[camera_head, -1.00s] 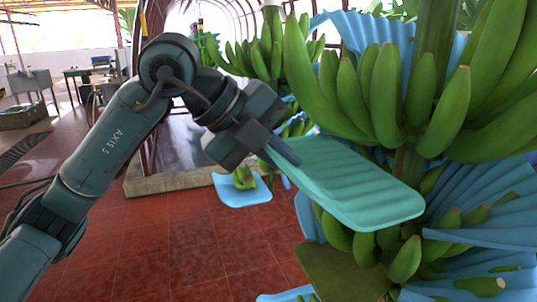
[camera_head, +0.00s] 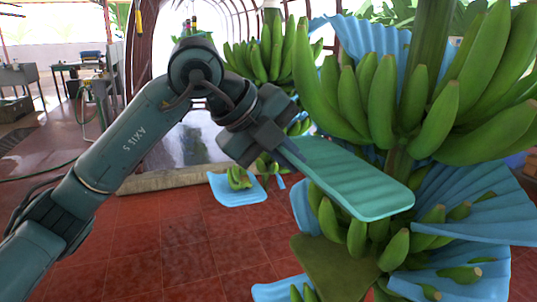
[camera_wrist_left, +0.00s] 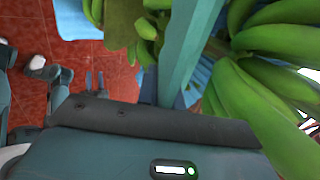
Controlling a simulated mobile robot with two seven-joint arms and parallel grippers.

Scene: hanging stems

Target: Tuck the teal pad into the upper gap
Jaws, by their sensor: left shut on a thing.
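My left gripper (camera_head: 290,152) is shut on the near-left end of the teal pad (camera_head: 352,180). The pad is a ribbed flat sheet, held out to the right and sloping down a little. Its far end reaches in front of the stem, between the upper hand of green bananas (camera_head: 385,95) and the lower hand (camera_head: 350,228). I cannot tell whether it touches the fruit. In the left wrist view the pad (camera_wrist_left: 187,45) shows edge-on, with bananas close on its right. The upper gap (camera_head: 398,165) at the stem is partly hidden by the pad.
Blue pads (camera_head: 470,205) fan out around the lower bananas at right. An olive-green flat piece (camera_head: 330,265) hangs below the teal pad. Another bunch (camera_head: 270,50) hangs behind. Red tiled floor (camera_head: 180,240) is open at left.

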